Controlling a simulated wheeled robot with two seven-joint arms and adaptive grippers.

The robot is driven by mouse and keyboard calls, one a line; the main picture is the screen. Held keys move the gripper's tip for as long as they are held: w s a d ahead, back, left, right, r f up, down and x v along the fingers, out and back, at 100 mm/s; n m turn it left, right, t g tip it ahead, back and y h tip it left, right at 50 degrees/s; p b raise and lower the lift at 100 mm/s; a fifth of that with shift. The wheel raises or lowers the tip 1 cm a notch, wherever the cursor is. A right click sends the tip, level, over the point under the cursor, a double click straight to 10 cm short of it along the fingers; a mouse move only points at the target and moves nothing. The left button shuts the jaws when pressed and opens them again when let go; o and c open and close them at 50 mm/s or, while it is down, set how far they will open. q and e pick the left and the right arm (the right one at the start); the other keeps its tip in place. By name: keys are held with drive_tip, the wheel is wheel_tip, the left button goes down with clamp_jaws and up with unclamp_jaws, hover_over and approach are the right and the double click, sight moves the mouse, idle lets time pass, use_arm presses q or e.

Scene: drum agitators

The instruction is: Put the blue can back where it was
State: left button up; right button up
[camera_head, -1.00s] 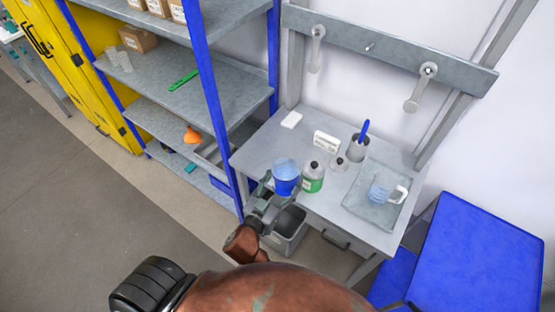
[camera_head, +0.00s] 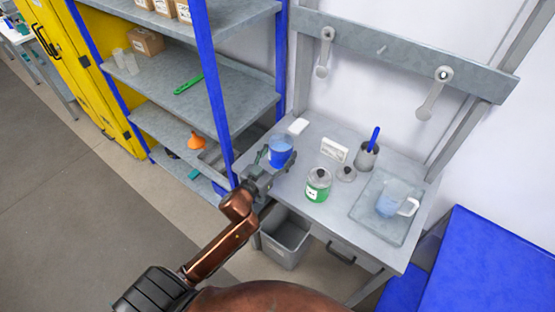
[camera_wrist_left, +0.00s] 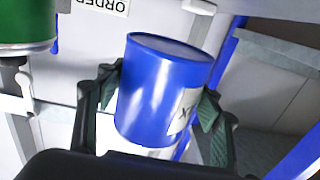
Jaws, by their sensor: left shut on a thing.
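The blue can (camera_head: 280,150) is between the fingers of my left gripper (camera_head: 266,163), over the left part of the grey table (camera_head: 312,213). In the left wrist view the blue can (camera_wrist_left: 160,92) shows a white label on its side, and the two dark fingers of the left gripper (camera_wrist_left: 155,105) close on it from both sides. Whether the can's base touches the table I cannot tell. My right gripper is not in view.
A green-labelled jar (camera_head: 318,185) stands right of the can, with a small lid or dish (camera_head: 346,174) beside it. A white sign (camera_head: 334,150), a grey cup with a blue tool (camera_head: 367,156) and a tray (camera_head: 365,222) with a clear mug (camera_head: 393,200) are nearby. A blue-post shelf (camera_head: 215,85) stands left.

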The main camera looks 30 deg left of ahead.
use_arm(q)
drive_tip(key=f, duration=0.1)
drive_tip(key=w+a+f, duration=0.1)
drive_tip(key=a+f, duration=0.1)
drive_tip(key=shift+w+a+f+b, duration=0.15)
drive_tip(key=shift+w+f+b, duration=0.15)
drive_tip(key=shift+w+b, duration=0.1)
wheel_tip(320, 180, down, 4)
drive_tip(key=shift+w+a+r+b, duration=0.15)
drive_tip(key=shift+r+b, duration=0.05)
drive_tip(key=shift+b, duration=0.35)
drive_tip(key=shift+r, duration=0.1)
drive_tip(key=o, duration=1.1)
drive_tip(key=shift+f, duration=0.2)
drive_tip(key=o, duration=0.5)
drive_tip(key=shift+r, duration=0.15)
